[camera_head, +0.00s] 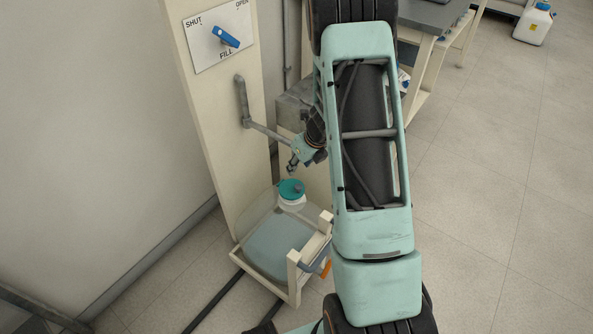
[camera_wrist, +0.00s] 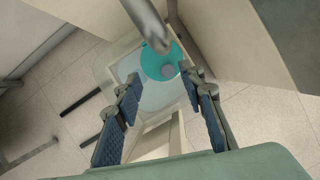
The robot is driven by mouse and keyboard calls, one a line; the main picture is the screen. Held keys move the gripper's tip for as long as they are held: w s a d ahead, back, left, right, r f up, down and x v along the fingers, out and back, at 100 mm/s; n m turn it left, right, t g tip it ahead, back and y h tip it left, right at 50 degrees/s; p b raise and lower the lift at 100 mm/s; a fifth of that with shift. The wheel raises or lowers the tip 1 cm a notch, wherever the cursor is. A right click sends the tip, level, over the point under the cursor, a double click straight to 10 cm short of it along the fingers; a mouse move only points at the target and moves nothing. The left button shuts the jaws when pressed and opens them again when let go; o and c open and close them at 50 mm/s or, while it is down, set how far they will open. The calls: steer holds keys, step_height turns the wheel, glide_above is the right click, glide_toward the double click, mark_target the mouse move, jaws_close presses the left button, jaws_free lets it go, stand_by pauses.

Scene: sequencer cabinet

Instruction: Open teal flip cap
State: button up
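The teal flip cap (camera_head: 291,188) sits closed-looking on the white neck of a translucent container (camera_head: 275,248). In the wrist view the teal cap (camera_wrist: 160,62) shows beyond the fingertips, partly covered by a grey pipe (camera_wrist: 148,20). A small round grey knob shows on the cap. My gripper (camera_head: 293,165) is above the cap and apart from it. In the wrist view my gripper (camera_wrist: 160,80) has its two blue-padded fingers spread wide, with nothing between them.
The container stands in a cream frame (camera_head: 294,275) with an orange-ended handle (camera_head: 326,268). A grey pipe (camera_head: 268,132) reaches out from the cream panel post above the cap. A blue lever (camera_head: 226,37) is on the SHUT/OPEN plate. Open floor lies at right.

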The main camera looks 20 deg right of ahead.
steer(key=shift+v, duration=2.05)
steer(key=shift+r, duration=0.1)
